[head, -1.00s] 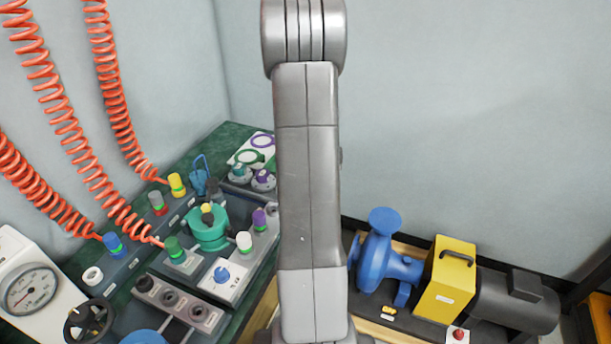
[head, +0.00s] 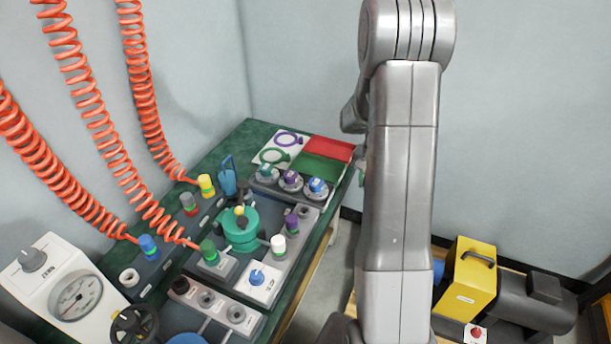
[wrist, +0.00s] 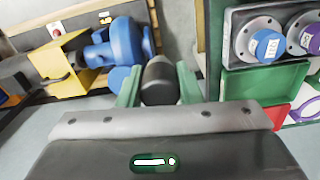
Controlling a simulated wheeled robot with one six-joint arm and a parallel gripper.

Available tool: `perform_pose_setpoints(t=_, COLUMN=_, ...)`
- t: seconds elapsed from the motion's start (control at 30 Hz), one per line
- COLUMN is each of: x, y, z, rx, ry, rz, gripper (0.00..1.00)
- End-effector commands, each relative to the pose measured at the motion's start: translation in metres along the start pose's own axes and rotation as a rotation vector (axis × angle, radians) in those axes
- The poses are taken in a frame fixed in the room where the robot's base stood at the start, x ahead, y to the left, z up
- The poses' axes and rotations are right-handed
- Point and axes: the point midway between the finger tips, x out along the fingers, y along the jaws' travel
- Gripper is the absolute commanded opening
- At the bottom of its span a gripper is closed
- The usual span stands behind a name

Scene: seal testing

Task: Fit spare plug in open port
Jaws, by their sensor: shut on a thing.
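My gripper (wrist: 158,88) has green fingers shut on a dark, rounded cylinder, likely the spare plug (wrist: 160,78), in the wrist view. It is held above the floor, left of the bench edge. In the head view my arm hides the gripper and the held thing. The bench has an empty-looking round port (head: 304,212) beside a purple plug (head: 291,223). A grey block in front has two more hollow sockets (head: 206,298) beside a dark brown plug (head: 180,286). I cannot tell which one is the task's open port.
A teal valve body (head: 238,230), a white plug (head: 278,246) and several coloured plugs crowd the bench. Orange coiled hoses (head: 90,100) hang at left. A gauge box (head: 72,295) stands front left. A yellow box (head: 466,280) is at right. Floor shows between.

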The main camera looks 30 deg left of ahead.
Motion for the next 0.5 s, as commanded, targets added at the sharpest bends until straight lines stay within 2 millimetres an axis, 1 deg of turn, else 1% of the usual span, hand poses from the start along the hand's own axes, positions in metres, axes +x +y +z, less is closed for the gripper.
perform_pose_setpoints(t=0.03, x=-0.006, y=-0.021, z=0.009, rx=-0.011, ry=-0.001, rz=0.001, gripper=0.07)
perform_pose_setpoints(t=0.1, x=-0.007, y=-0.046, z=0.022, rx=-0.013, ry=-0.001, rz=0.001, gripper=0.07)
perform_pose_setpoints(t=0.2, x=-0.009, y=-0.079, z=0.041, rx=-0.015, ry=-0.001, rz=0.001, gripper=0.07)
perform_pose_setpoints(t=0.3, x=-0.011, y=-0.108, z=0.061, rx=-0.017, ry=-0.001, rz=0.001, gripper=0.07)
perform_pose_setpoints(t=0.4, x=-0.013, y=-0.130, z=0.079, rx=-0.016, ry=0.000, rz=0.000, gripper=0.07)
perform_pose_setpoints(t=0.5, x=-0.013, y=-0.145, z=0.091, rx=-0.014, ry=-0.001, rz=0.001, gripper=0.07)
